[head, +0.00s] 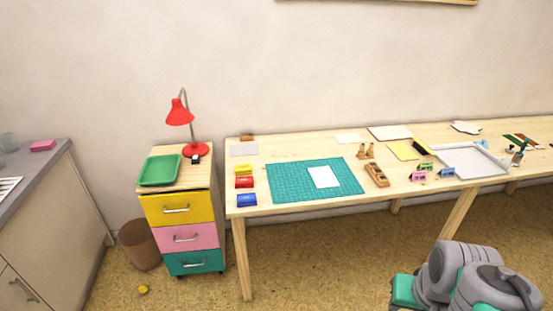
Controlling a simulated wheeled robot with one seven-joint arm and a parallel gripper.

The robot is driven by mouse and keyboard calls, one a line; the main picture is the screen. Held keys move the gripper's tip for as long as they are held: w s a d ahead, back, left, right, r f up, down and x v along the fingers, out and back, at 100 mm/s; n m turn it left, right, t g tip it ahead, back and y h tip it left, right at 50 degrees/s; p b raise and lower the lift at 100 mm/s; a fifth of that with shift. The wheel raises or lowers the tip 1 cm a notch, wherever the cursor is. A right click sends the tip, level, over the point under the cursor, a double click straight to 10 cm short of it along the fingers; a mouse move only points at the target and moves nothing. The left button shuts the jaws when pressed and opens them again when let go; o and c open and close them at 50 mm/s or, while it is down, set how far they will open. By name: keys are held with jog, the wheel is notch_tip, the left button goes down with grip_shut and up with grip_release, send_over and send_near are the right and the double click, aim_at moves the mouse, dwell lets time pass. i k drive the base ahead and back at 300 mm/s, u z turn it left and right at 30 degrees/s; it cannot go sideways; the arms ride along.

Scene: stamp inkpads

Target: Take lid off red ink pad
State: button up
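The red ink pad (244,182) lies near the left end of the long wooden table, between a yellow ink pad (243,169) behind it and a blue ink pad (247,200) in front of it. It looks like a small red box. At this distance I cannot make out the seam between its lid and base. Grey and teal links of my arm show at the bottom right, far from the pads. My gripper's fingers are not in view.
A teal cutting mat (285,185) bearing a white sheet (324,177) lies right of the pads. A drawer cabinet (180,210) stands left of the table, with a green tray (160,170) and red lamp (180,113). Open floor (330,260) lies in front.

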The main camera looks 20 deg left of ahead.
aim_at(244, 181)
jog(key=u, duration=0.15)
jog(key=i, duration=1.1)
jog(key=u, duration=1.45)
jog(key=i, duration=1)
jog(key=u, duration=1)
